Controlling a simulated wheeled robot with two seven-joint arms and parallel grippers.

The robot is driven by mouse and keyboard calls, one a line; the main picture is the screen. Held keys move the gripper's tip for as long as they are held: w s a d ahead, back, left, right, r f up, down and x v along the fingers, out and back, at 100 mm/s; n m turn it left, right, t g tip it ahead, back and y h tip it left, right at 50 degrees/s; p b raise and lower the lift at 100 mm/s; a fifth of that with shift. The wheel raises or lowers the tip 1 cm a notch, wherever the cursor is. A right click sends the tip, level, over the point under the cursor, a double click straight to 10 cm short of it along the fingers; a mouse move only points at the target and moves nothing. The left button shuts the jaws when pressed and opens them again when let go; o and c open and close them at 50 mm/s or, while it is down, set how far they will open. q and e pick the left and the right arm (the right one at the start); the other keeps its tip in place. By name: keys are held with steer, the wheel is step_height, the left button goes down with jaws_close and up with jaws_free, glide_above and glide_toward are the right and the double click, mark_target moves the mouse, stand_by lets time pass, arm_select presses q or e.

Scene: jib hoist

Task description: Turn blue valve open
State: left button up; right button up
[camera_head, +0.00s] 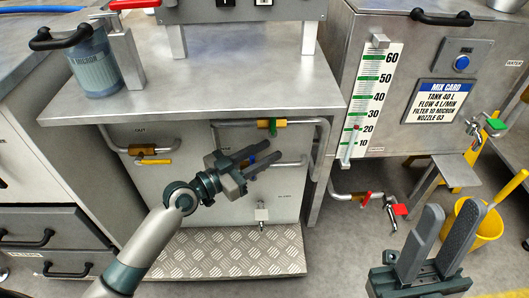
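The blue valve (252,160) is on the pipe in front of the grey panel under the steel bench. Only small bits of its blue handle show, so I cannot tell how the handle is turned. My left gripper (271,152) is in front of the panel with its two fingers apart, pointing right. The blue bits show between and beside these fingers; I cannot tell whether they touch. My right gripper (454,208) is at the lower right, fingers apart and pointing up, empty and away from the valve.
A green-handled valve (271,125) sits just above, and a yellow-handled valve (152,151) to the left. A red-handled valve (398,209) is at the right under the tank (360,88). The bench top (210,90) overhangs the panel. A yellow bucket (488,225) stands behind my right gripper.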

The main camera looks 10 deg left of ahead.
arm_select(q)
jaws_close()
stand_by(0.3)
